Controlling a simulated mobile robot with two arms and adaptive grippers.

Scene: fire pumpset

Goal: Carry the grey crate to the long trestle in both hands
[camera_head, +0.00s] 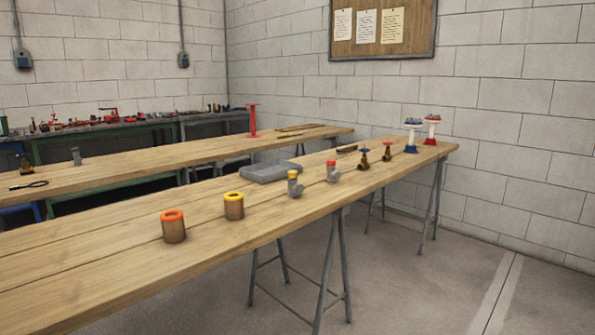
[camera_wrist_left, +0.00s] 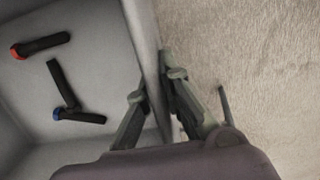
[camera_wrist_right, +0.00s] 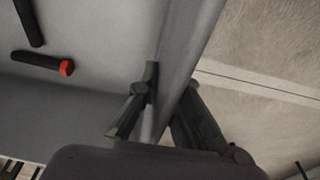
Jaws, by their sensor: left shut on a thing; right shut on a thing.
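The grey crate (camera_wrist_left: 146,45) shows in the left wrist view, and its wall also shows in the right wrist view (camera_wrist_right: 188,45). My left gripper (camera_wrist_left: 158,88) is shut on one wall, one finger inside and one outside. My right gripper (camera_wrist_right: 168,88) is shut on another part of the wall in the same way. Black pieces with red (camera_wrist_left: 42,45) and blue (camera_wrist_left: 78,115) ends lie in the crate. Bare floor shows beyond the walls, so the crate is off any table. The long trestle (camera_head: 110,255) stands ahead in the head view; neither gripper shows there.
On the trestle stand orange-topped (camera_head: 173,228) and yellow-topped (camera_head: 234,206) cylinders, a flat grey tray (camera_head: 272,171), and several valves and fittings toward the far right end. The near left top is clear. A second wooden table (camera_head: 120,172) stands behind. Floor at right is open.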

